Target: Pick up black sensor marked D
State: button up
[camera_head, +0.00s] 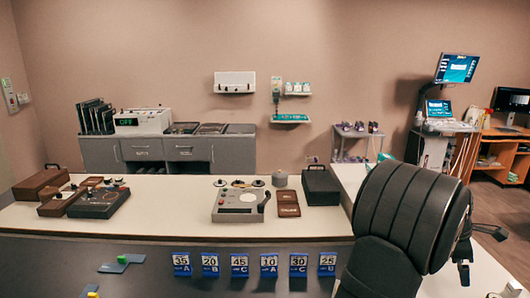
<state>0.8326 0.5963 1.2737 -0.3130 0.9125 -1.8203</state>
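I cannot make out a black sensor marked D. Several small dark and grey round pieces lie on the light tabletop (170,215), some around a grey device (238,206) and some on a dark device (98,203) at the left; any lettering on them is too small to read. A row of blue cards (210,264) with numbers and letters stands along the table's dark front; I read A, B and C on some, and no clear D.
A black box (321,185) and brown case (288,203) stand beside the grey device. A brown box (40,184) is at the far left. The tabletop between the two devices is clear.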

jog(key=shift+c, duration=0.2)
jog(key=c, duration=0.6)
